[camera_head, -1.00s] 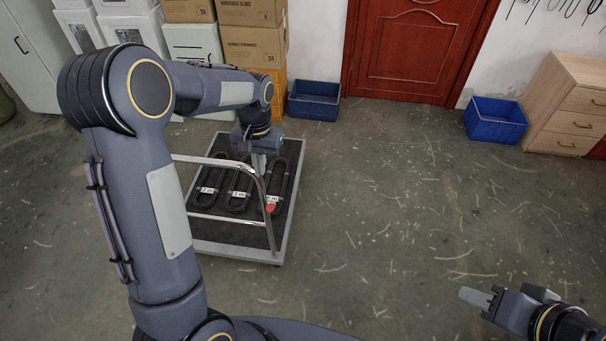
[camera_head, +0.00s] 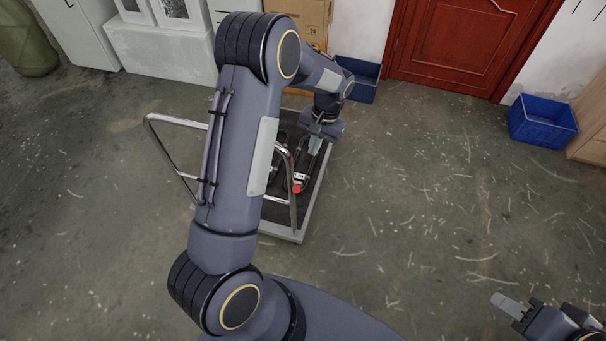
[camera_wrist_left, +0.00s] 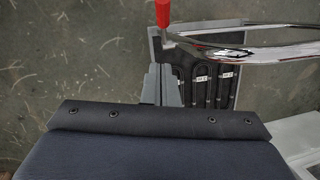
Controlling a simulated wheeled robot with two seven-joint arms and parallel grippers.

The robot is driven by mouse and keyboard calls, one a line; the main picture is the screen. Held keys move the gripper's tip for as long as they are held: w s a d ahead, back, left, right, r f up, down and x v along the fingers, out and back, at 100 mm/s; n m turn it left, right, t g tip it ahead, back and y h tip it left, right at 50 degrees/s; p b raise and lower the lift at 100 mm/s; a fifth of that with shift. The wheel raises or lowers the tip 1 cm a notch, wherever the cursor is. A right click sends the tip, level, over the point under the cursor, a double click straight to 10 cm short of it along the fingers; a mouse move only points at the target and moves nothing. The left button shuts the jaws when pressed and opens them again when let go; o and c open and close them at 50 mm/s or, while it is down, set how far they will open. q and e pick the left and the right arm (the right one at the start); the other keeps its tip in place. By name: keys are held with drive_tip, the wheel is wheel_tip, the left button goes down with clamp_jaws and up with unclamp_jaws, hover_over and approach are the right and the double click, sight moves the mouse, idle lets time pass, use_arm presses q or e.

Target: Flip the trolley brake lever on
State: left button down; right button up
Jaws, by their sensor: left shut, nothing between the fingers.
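The trolley stands on the floor left of centre in the head view, with a grey rim (camera_head: 312,205) and a bent chrome handle (camera_head: 165,117). The red tip (camera_head: 296,188) of the lever shows by the handle's right upright; in the left wrist view the red lever (camera_wrist_left: 163,12) stands at the top, just beyond my fingertips. My left gripper (camera_head: 316,145) is shut and empty, pointing down above the trolley deck; its fingers also show in the wrist view (camera_wrist_left: 160,85). My arm hides part of the trolley. My right gripper (camera_head: 512,305) is at lower right, partly cropped.
Black looped items with white labels (camera_head: 299,177) lie on the trolley's dark deck. Blue bins (camera_head: 541,122) stand by the wall near a red door (camera_head: 470,45). White and cardboard boxes stand behind. The floor to the right of the trolley is open.

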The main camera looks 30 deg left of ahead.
use_arm(q)
approach(300, 185)
wheel_tip(300, 185, down, 4)
drive_tip(key=w, duration=0.2)
drive_tip(key=shift+s+a+f+p, duration=0.25)
drive_tip(key=shift+s+f+p, duration=0.2)
drive_tip(key=shift+s, duration=0.3)
drive_tip(key=shift+s+a+f+p, duration=0.2)
drive_tip(key=shift+s+f+p, duration=0.1)
drive_tip(key=shift+s+f, duration=0.3)
drive_tip(key=shift+s+r, duration=0.1)
